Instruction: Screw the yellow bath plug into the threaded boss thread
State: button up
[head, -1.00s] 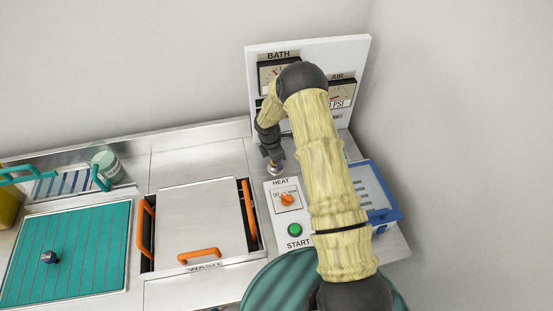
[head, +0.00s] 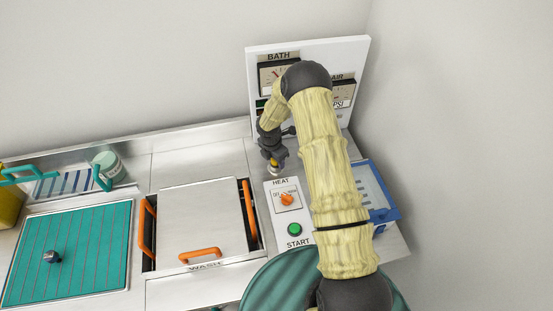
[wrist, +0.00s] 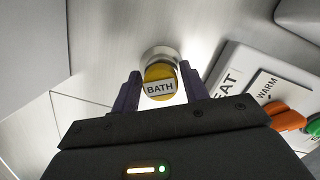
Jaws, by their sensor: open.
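The yellow bath plug (wrist: 159,82), with a white BATH label, sits at the mouth of the round metal threaded boss (wrist: 160,54) in the wrist view. I cannot tell how deep it sits in the thread. My gripper (wrist: 160,90) is open, with one dark finger on each side of the plug and small gaps showing.
A gauge panel (head: 260,52) rises behind. A blue-framed tray (head: 374,190) lies further right. The lidded WASH bath (head: 195,215) is left.

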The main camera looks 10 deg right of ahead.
jog(key=shift+n, duration=0.7)
jog(key=shift+n+p, duration=0.45)
jog(key=shift+n, duration=0.35)
jog(key=c, duration=0.5)
jog(key=shift+m, duration=0.9)
jog(key=shift+c, duration=0.2)
jog(key=shift+b, duration=0.35)
jog(key=shift+m, duration=0.8)
jog(key=shift+m+b, duration=0.35)
jog(key=shift+m, duration=0.55)
